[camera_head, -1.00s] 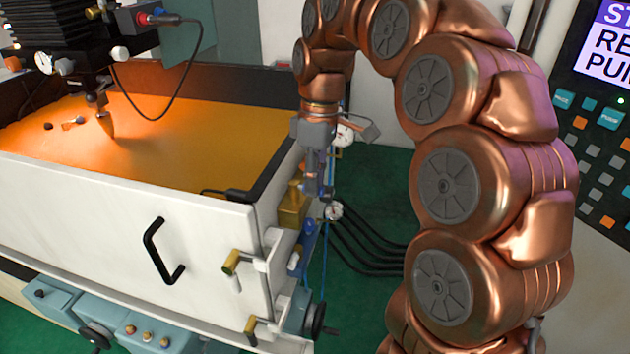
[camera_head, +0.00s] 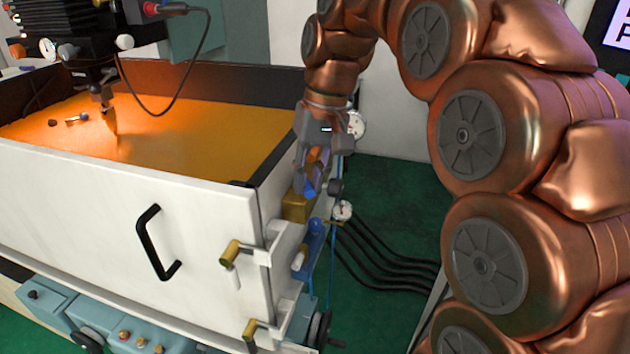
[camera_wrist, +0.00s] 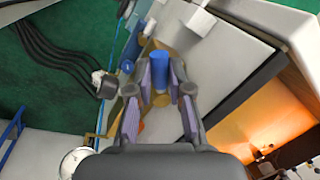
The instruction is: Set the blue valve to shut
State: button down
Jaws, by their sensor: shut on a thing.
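The blue valve handle (camera_wrist: 160,70) sits between the two fingers of my gripper (camera_wrist: 160,88) in the wrist view, and the fingers close on it. In the head view the blue handle (camera_head: 311,187) shows at the fingertips of my gripper (camera_head: 313,180), at the right end of the white-walled tank. A brass-coloured block (camera_head: 296,206) is just below the handle. The valve's stem and body are mostly hidden by the fingers, so I cannot tell its setting.
A second blue fitting (camera_head: 311,240) with a white part is below the brass block. The white tank wall (camera_head: 90,200) with a black handle (camera_head: 155,243) stands left.

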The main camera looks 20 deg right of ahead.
aim_at(307, 185)
jog(key=m, duration=0.1)
jog(key=a+m, duration=0.1)
jog(key=m, duration=0.1)
jog(key=shift+t, duration=0.3)
jog(key=shift+w+a+m, duration=0.15)
jog(key=shift+a+m, duration=0.3)
jog(key=shift+m, duration=0.75)
jog(key=c, duration=1.1)
grip_release()
jog(key=shift+t, duration=0.3)
jog(key=shift+r, duration=0.15)
jog(key=shift+v, duration=3.9)
